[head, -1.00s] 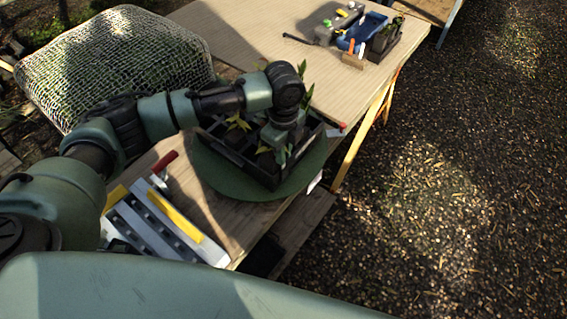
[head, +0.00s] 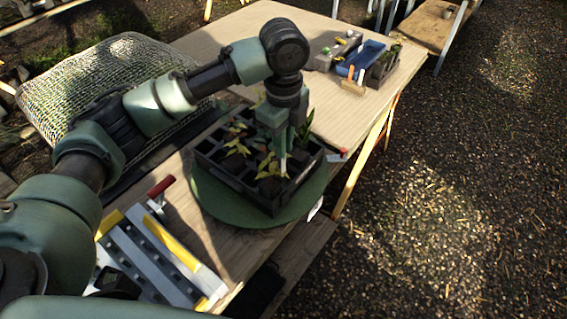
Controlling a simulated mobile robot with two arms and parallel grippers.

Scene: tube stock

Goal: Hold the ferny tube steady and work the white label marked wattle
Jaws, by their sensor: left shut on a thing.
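A black celled tray (head: 232,180) of seedling tubes stands on a round green board (head: 218,203) on the table. Yellow-green seedlings (head: 270,170) show in its near cells, and a taller green plant (head: 304,135) stands at its right side. My left gripper (head: 282,152) points down over the tray's middle. The gripper hides part of the tray, and I cannot tell which tube is the ferny one. My right gripper is out of view.
A white and yellow rack (head: 165,258) and a red-handled tool (head: 161,187) lie at the near left. A blue bin (head: 362,58) and dark boxes stand at the far end. A mesh-covered block (head: 110,85) is at the left. The table's middle is clear.

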